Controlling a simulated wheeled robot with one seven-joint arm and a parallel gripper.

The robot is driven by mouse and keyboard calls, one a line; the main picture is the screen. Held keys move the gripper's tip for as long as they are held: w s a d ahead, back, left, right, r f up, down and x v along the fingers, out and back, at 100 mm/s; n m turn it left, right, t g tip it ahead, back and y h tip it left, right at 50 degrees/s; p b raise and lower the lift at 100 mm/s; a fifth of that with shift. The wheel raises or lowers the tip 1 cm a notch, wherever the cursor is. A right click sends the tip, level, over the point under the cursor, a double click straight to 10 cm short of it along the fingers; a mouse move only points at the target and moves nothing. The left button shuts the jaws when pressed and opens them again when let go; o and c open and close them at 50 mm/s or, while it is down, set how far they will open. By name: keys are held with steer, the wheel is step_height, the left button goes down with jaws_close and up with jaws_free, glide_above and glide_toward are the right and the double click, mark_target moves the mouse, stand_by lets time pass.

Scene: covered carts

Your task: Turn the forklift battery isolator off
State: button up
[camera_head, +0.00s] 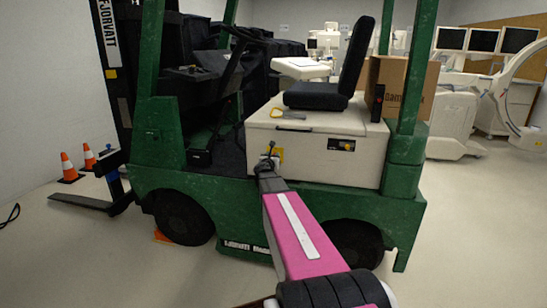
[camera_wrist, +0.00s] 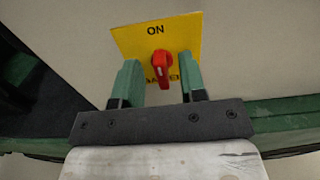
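The battery isolator is a red rotary knob (camera_wrist: 160,66) on a yellow plate (camera_wrist: 184,32) marked "ON" above it. More lettering below the knob is partly covered. The knob's handle stands about upright in the wrist view. My gripper (camera_wrist: 158,74) is open, its two green fingers on either side of the knob's lower part, with gaps showing; I cannot tell how deep they reach. In the head view the yellow plate (camera_head: 278,153) shows on the side of the forklift's cream seat box (camera_head: 310,165), with my gripper (camera_head: 271,150) in front of it and hiding the knob.
The green forklift (camera_head: 405,190) stands with its forks (camera_head: 82,203) to the left. Orange cones (camera_head: 68,167) stand by the left wall. A cardboard box (camera_head: 417,82) sits behind the seat (camera_head: 335,80). Medical machines fill the back right.

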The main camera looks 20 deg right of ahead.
steer(key=shift+w+d, duration=0.4)
steer(key=shift+w, duration=0.15)
jaws_close()
